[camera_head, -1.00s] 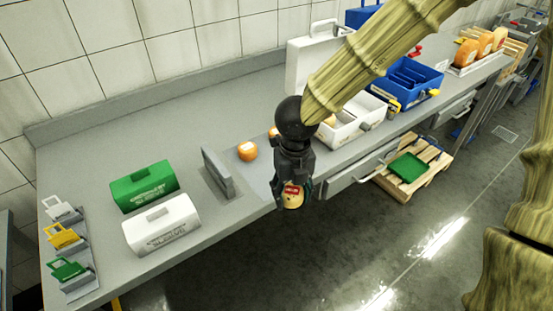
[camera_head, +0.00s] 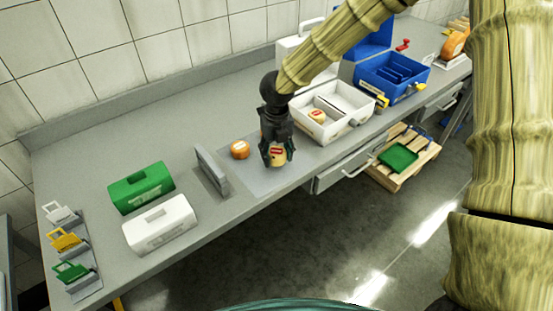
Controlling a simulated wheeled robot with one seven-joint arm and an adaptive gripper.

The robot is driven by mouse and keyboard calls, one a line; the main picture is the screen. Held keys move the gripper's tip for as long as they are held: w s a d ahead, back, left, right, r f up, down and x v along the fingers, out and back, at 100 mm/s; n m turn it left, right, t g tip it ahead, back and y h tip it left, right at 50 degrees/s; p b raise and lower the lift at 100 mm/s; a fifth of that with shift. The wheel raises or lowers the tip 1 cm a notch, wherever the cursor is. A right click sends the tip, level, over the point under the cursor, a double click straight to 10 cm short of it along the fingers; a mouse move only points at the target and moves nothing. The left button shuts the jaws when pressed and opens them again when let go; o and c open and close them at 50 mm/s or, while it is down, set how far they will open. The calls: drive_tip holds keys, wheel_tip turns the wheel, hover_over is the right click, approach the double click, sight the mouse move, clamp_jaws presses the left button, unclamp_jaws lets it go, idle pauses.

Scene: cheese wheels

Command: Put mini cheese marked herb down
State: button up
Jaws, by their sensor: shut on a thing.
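My gripper (camera_head: 276,160) is shut on a small pale yellow mini cheese (camera_head: 278,158) with a red label. The label is too small to read. The gripper points down over the light grey mat (camera_head: 265,186) on the counter; I cannot tell whether the cheese touches the mat. An orange mini cheese (camera_head: 240,149) with a pale label sits to the left of the gripper, near the mat's back left corner. Another mini cheese (camera_head: 317,116) with a red mark lies inside the open white case (camera_head: 345,133).
An upright grey plate (camera_head: 211,170) stands left of the mat. Green (camera_head: 141,187) and white (camera_head: 160,223) boxes are farther left. An open blue case (camera_head: 393,76) is at the right. The counter behind the orange cheese is clear.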

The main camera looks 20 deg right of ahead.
sight(277, 161)
drive_tip(key=f, duration=0.2)
drive_tip(key=f+p, duration=0.1)
drive_tip(key=shift+w+f, duration=0.25)
drive_tip(key=shift+s+f, duration=0.1)
drive_tip(key=shift+f, duration=0.05)
drive_tip(key=o, duration=1.1)
wheel_tip(277, 161, up, 12)
drive_tip(key=shift+r+b, duration=0.15)
drive_tip(key=shift+b, duration=0.75)
